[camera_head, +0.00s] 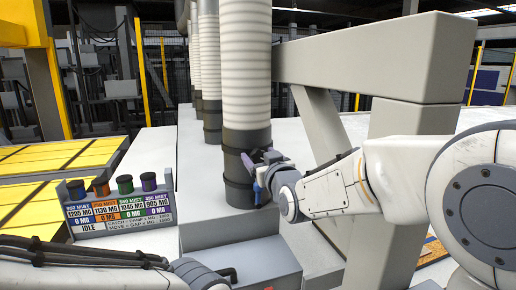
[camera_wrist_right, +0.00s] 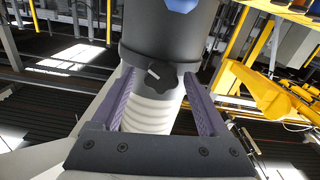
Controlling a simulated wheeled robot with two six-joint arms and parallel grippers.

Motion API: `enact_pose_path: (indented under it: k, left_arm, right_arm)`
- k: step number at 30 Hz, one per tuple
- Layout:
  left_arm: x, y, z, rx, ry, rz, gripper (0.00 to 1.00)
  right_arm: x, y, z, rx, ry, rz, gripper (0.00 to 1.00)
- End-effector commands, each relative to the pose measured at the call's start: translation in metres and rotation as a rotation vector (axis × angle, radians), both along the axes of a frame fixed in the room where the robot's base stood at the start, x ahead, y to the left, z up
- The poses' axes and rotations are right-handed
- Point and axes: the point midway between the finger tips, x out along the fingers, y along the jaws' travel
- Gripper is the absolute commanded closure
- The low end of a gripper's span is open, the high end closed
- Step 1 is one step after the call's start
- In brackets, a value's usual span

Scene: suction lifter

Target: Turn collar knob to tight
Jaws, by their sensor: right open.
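The collar knob (camera_wrist_right: 160,76) is a black lobed knob with a pale pointer mark, on the dark collar (camera_wrist_right: 165,45) of the ribbed white hose (camera_wrist_right: 150,113). In the right wrist view it sits between the purple fingers of my right gripper (camera_wrist_right: 160,103), which are open and apart from it. In the head view my right gripper (camera_head: 258,172) is at the front right of the dark lower tube (camera_head: 237,180), and the knob is hidden there. A blue part (camera_head: 258,192) shows beside the gripper. My left gripper (camera_head: 228,274) shows only partly at the bottom; its jaws are unclear.
A grey panel (camera_head: 122,215) with several coloured caps and an IDLE readout stands at left. A thick grey beam frame (camera_head: 385,60) rises behind my right arm. A grey block (camera_head: 255,262) lies below the tube. Yellow pallets (camera_head: 40,200) are at far left.

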Motion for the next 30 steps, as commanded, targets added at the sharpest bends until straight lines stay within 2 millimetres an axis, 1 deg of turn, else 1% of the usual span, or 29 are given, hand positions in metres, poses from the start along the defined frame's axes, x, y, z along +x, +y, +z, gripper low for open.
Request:
enact_pose_path:
  k: [1, 4, 13, 14, 15, 17, 18, 19, 20, 26, 30]
  left_arm:
    - [0.000, 0.000, 0.004, 0.000, 0.000, 0.000, 0.50]
    - [0.000, 0.000, 0.006, 0.000, 0.000, 0.000, 0.50]
    - [0.000, 0.000, 0.006, 0.000, 0.000, 0.000, 0.50]
    - [0.000, 0.000, 0.006, 0.000, 0.000, 0.000, 0.50]
    - [0.000, 0.000, 0.006, 0.000, 0.000, 0.000, 0.50]
    - [0.000, 0.000, 0.006, 0.000, 0.000, 0.000, 0.50]
    - [0.000, 0.000, 0.006, 0.000, 0.000, 0.000, 0.50]
    - [0.000, 0.000, 0.006, 0.000, 0.000, 0.000, 0.50]
    - [0.000, 0.000, 0.006, 0.000, 0.000, 0.000, 0.50]
    - [0.000, 0.000, 0.003, 0.000, 0.000, 0.000, 0.50]
    - [0.000, 0.000, -0.004, 0.000, 0.000, 0.000, 0.50]
  right_arm:
    - [0.004, 0.002, 0.001, -0.001, 0.002, 0.001, 0.22]
    - [0.009, 0.005, 0.000, 0.000, 0.000, 0.003, 0.22]
    - [0.011, 0.005, -0.001, 0.000, 0.000, 0.003, 0.22]
    - [0.011, 0.005, -0.001, 0.000, 0.000, 0.003, 0.30]
    - [0.011, 0.005, -0.001, 0.000, 0.000, 0.003, 0.45]
    - [0.011, 0.005, -0.001, 0.000, 0.000, 0.003, 0.68]
    - [0.011, 0.005, -0.001, 0.000, 0.000, 0.003, 0.84]
    - [0.011, 0.005, -0.001, 0.000, 0.000, 0.003, 0.95]
    - [0.011, 0.005, -0.001, 0.000, 0.000, 0.003, 1.00]
    - [0.011, 0.005, -0.001, 0.009, 0.003, 0.003, 1.00]
    - [0.011, 0.005, -0.003, 0.044, 0.012, 0.002, 1.00]
